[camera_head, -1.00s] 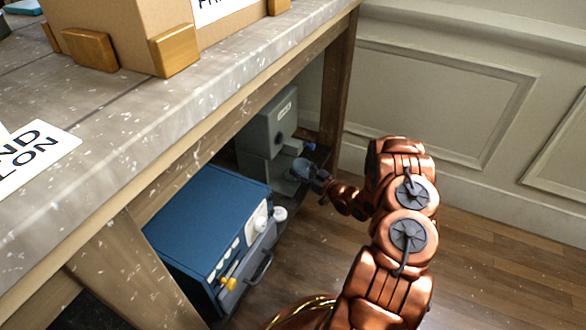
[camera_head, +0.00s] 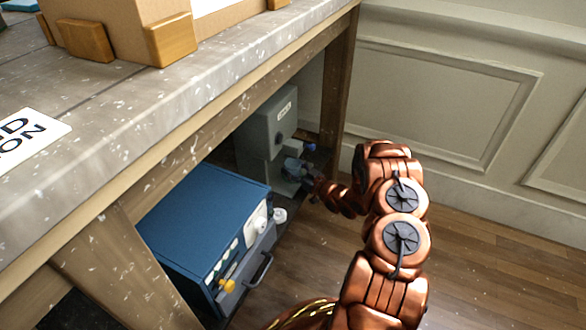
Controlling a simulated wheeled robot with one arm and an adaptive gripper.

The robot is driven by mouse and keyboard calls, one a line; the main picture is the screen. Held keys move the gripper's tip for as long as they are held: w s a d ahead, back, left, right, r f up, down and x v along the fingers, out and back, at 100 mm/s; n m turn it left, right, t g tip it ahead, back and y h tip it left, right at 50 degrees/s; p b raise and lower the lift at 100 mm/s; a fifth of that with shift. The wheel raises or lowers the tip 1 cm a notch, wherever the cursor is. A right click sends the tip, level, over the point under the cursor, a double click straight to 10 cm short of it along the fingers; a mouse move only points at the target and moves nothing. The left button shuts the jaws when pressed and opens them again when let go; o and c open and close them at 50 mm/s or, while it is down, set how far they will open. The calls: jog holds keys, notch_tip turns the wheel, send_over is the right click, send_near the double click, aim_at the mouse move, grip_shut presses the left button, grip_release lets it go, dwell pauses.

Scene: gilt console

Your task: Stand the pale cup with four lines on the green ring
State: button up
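My gripper (camera_head: 308,176) is small and far off, at the end of my copper arm, in front of the grey machine (camera_head: 268,125) under the table. A small pale bluish rounded thing (camera_head: 292,167) is at the gripper's tip, against the machine's lower front. It may be the pale cup, but no lines can be made out on it. The fingers are too small and dark to show whether they are open or shut. No green ring can be made out; the machine's lower front is partly hidden by the gripper and the bluish thing.
A blue box-shaped appliance (camera_head: 205,225) with knobs and a handle stands nearer on the low shelf. A small white pot-like thing (camera_head: 279,215) is beside it. The stone tabletop (camera_head: 130,120) overhangs both machines, with a wooden leg (camera_head: 338,90) behind. Floor to the right is clear.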

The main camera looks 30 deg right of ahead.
jog(key=o, duration=0.4)
jog(key=shift+c, duration=0.2)
jog(key=shift+r, duration=0.1)
jog(key=shift+s+d+r, duration=0.1)
jog(key=p+v, duration=0.2)
jog(key=v, duration=0.9)
jog(key=shift+s+p, duration=0.35)
jog(key=shift+s, duration=0.05)
